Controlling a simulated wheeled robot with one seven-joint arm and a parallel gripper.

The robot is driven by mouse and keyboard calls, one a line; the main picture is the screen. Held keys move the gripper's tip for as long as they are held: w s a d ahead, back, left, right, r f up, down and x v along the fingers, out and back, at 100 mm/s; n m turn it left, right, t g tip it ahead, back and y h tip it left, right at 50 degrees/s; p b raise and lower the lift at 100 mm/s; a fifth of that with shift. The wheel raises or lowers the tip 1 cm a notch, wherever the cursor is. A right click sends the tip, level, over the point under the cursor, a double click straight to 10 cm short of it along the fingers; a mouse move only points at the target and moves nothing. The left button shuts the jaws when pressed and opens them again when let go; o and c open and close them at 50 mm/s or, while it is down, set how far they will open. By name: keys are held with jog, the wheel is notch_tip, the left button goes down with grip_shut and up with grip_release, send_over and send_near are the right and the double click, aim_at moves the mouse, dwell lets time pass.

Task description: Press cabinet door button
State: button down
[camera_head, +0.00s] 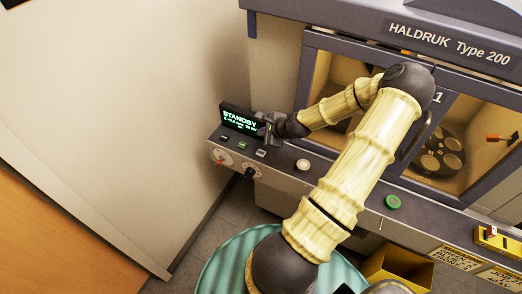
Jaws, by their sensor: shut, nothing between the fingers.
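The cabinet (450,42) is a grey machine marked "HALDRUK Type 200" with glazed doors. Its front ledge carries a round pale button (303,165) and a round green button (393,202). Small keys (242,145) and round dials (250,172) sit at the ledge's left end. I cannot tell which of these is the door button. My gripper (268,128) is shut and empty beside the display (239,118), which reads "STANDBY". It is above the small keys; I cannot tell whether it touches anything. My arm hides part of the ledge and door.
Behind the right-hand glass is a round dark plate with several discs (442,153). A yellow bin (398,266) stands below the ledge. A yellow block with a red-and-white top (492,238) is at the far right. A bare wall (120,110) and floor lie left.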

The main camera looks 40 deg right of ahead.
jog(key=shift+d, duration=0.2)
jog(key=b, duration=0.7)
send_over(263, 154)
notch_tip(263, 154, down, 7)
jog(key=shift+r, duration=0.2)
jog(key=shift+f+b, duration=0.3)
jog(key=shift+f, duration=0.8)
dwell(0.8)
jog(key=shift+f, duration=0.4)
